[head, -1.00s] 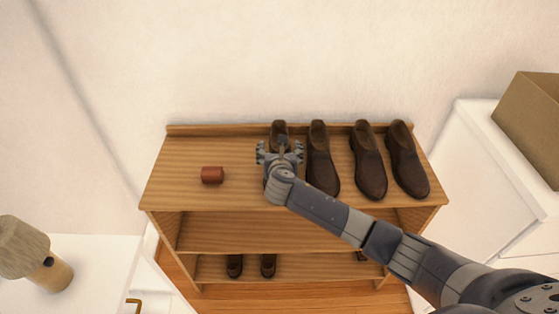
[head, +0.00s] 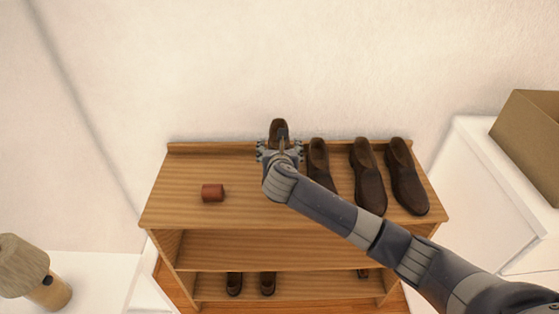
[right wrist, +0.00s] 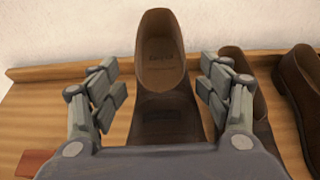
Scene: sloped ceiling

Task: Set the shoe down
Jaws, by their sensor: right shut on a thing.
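A dark brown shoe (head: 278,128) is in my right gripper (head: 280,150), over the back part of the shoe rack's top board (head: 240,165). In the right wrist view the same shoe (right wrist: 160,62) stands between the two fingers of the gripper (right wrist: 160,88), with its opening towards the camera. The gripper is shut on it. The shoe's top reaches above the rack's back edge in the head view. Its toe and underside are hidden, and the gap to the board cannot be judged exactly. My left gripper is not in view.
Three brown shoes stand to the right on the top board, the nearest (head: 318,155) close to the held shoe. Small shoes (head: 234,284) stand on a lower shelf. A cardboard box (head: 530,140) is at right.

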